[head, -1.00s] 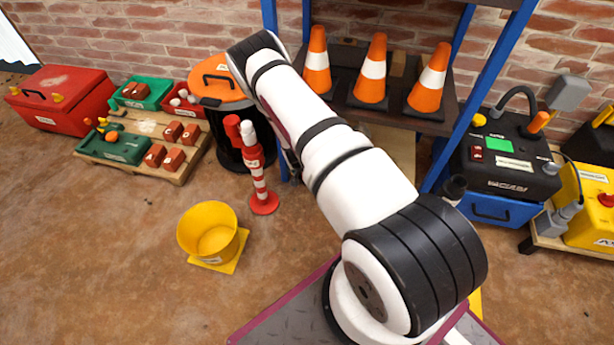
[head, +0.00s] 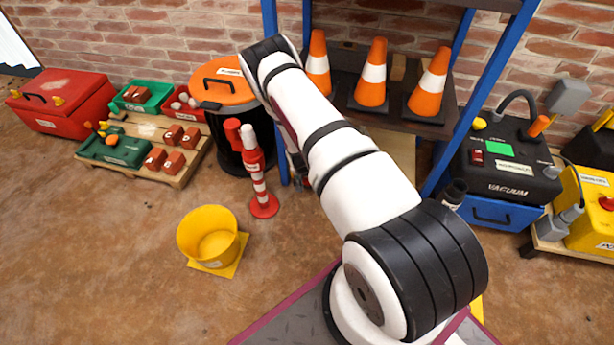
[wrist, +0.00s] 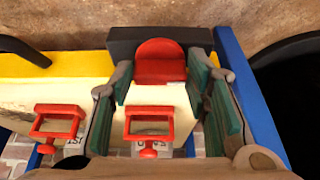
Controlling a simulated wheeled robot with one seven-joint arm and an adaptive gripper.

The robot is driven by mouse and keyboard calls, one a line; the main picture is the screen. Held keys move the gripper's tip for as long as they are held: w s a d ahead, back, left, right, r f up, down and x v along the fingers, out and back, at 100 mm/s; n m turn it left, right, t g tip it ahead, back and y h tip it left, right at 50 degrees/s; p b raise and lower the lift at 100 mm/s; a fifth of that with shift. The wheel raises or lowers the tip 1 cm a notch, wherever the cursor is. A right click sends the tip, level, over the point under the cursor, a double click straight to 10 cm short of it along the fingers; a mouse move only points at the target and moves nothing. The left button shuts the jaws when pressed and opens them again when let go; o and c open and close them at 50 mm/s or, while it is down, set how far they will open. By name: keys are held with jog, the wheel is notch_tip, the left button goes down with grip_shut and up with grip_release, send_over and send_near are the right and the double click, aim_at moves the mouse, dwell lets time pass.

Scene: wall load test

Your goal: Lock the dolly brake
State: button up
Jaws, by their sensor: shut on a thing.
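In the wrist view my gripper (wrist: 160,82) has its green-padded fingers on either side of a rounded red tab (wrist: 160,60). It is shut on this tab, which sits against a dark block (wrist: 118,43). The tab looks like a brake pedal, but I see no label on it. In the head view my arm crosses the middle, and my gripper is hidden behind it. No dolly as a whole can be made out. A black drum with an orange lid (head: 222,84) stands left of the arm; its base is partly hidden.
Two red frames (wrist: 57,122) (wrist: 150,122) and a blue bar (wrist: 245,90) are close to the fingers. A red-and-white post (head: 260,185) and yellow bucket (head: 208,232) stand on the floor. A blue-framed shelf (head: 465,110) holds orange cones (head: 371,75). Floor at lower left is clear.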

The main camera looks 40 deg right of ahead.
jog(key=o, duration=1.2)
jog(key=shift+c, duration=0.2)
jog(key=v, duration=1.2)
